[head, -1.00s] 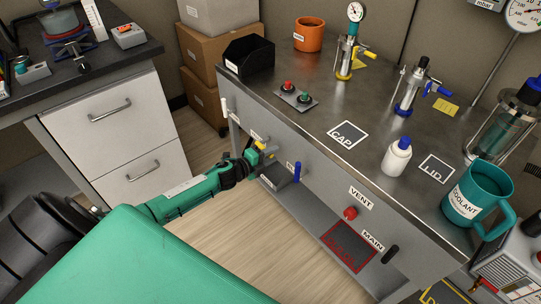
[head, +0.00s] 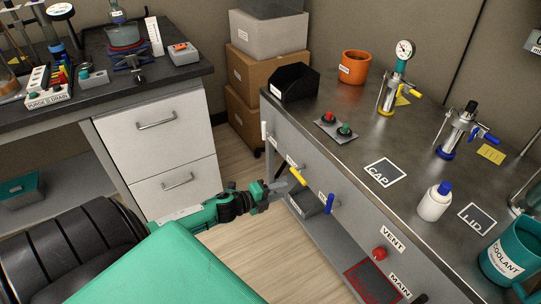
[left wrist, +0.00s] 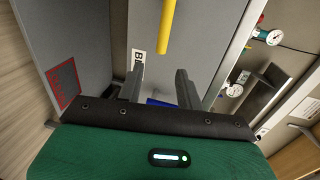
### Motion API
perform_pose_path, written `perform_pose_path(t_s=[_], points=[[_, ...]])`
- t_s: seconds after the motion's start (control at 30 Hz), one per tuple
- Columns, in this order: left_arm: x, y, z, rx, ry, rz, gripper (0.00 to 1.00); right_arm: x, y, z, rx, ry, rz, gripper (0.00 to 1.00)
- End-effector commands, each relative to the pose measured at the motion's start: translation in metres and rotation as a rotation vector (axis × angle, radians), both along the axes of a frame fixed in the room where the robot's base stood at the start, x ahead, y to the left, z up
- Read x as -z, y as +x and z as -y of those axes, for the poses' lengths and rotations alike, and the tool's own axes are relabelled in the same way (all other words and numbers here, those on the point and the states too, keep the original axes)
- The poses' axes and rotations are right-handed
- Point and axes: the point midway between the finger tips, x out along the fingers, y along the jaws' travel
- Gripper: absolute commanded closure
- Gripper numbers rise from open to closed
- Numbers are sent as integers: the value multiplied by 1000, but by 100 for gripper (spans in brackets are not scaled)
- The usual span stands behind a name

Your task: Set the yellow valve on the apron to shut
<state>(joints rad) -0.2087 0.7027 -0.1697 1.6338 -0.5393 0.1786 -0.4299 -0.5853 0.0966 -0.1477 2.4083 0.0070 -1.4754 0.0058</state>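The yellow valve's lever (head: 298,176) sits on the apron (head: 350,203), the grey front panel of the right bench. It slants down to the right in the head view, roughly along the apron. It also shows at the top of the left wrist view (left wrist: 166,26). My left gripper (head: 284,187) is just left of and below the lever. In the left wrist view its two fingers (left wrist: 158,74) are apart with nothing between them; the lever lies beyond their tips. I cannot tell whether they touch it. My right gripper is in neither view.
A blue lever (head: 329,204) hangs upright right of the yellow one. A red VENT knob (head: 379,254) is farther right on the apron. A white lever (head: 264,131) is at the far left end. A grey box (head: 306,203) is below the yellow valve.

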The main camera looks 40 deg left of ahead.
Motion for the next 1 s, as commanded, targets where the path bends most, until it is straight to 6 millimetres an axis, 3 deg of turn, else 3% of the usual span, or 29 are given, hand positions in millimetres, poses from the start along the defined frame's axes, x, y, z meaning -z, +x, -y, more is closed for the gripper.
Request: perform_pose_path(t_s=[0.3, 1.0], points=[[-5, -25, -9, 0, 1, -1, 64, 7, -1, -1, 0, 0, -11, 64], [-5, -27, -8, -12, -10, -4, 64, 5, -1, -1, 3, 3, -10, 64]])
